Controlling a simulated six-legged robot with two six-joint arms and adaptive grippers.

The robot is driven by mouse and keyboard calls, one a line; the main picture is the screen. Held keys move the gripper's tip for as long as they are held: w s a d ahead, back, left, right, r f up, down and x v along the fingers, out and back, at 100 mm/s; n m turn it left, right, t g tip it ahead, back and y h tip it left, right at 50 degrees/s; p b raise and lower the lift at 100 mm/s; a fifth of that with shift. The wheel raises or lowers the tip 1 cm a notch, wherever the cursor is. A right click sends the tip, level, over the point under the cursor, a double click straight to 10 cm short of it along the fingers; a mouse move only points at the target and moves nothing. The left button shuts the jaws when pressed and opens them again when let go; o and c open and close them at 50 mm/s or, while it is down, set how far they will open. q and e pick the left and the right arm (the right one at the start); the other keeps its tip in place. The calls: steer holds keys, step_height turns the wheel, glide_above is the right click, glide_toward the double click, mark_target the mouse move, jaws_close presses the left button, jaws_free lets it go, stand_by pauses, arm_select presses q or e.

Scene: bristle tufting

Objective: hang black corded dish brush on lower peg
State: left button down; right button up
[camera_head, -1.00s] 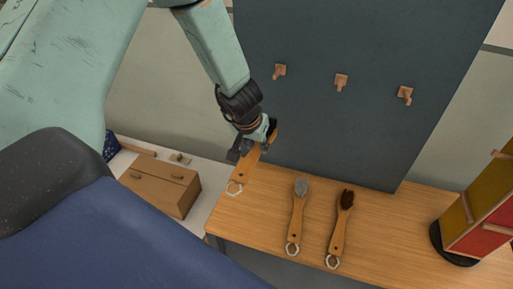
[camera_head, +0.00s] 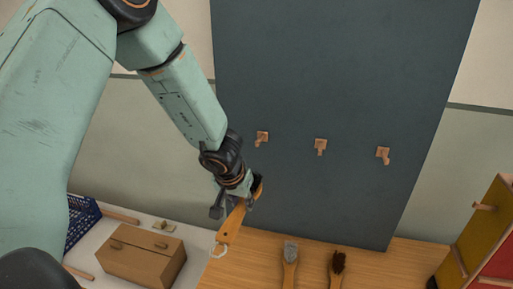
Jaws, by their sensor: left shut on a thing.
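My left gripper (camera_head: 238,198) is shut on a wooden-handled brush (camera_head: 231,226) in front of the dark board's lower left edge. The brush hangs tilted, handle down, with a pale cord loop (camera_head: 217,249) at its lower end. Its head end looks dark and is partly hidden by the gripper, so I cannot tell its bristles clearly. Three wooden pegs sit in a row on the board: left (camera_head: 262,138), middle (camera_head: 320,146) and right (camera_head: 383,155). All three are bare. The brush is below the left peg and apart from it. My right gripper is out of view.
On the wooden table (camera_head: 255,248) lie a grey-bristled brush (camera_head: 290,252) and a dark brown-bristled brush (camera_head: 337,263). A cardboard box (camera_head: 143,256) and a blue basket (camera_head: 80,221) stand at left. A yellow and red stand (camera_head: 480,245) is at right. The board (camera_head: 340,80) is otherwise clear.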

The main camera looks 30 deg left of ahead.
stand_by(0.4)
arm_select(q)
steer(key=s+d+f+m+h+b, duration=0.1)
steer(key=s+d+f+m+b, duration=0.2)
steer(key=f+b, duration=0.6)
steer(key=s+d+f+m+h+b, duration=0.1)
steer(key=s+d+f+m+b, duration=0.3)
steer(key=d+f+b, duration=0.6)
steer(key=s+b, duration=0.2)
steer(key=b, duration=0.4)
steer(key=shift+s+f+m+h, duration=0.2)
steer(key=shift+s+m+h, duration=0.1)
steer(key=shift+s+h, duration=0.1)
steer(key=shift+g+y, duration=0.4)
steer(key=shift+g, duration=0.6)
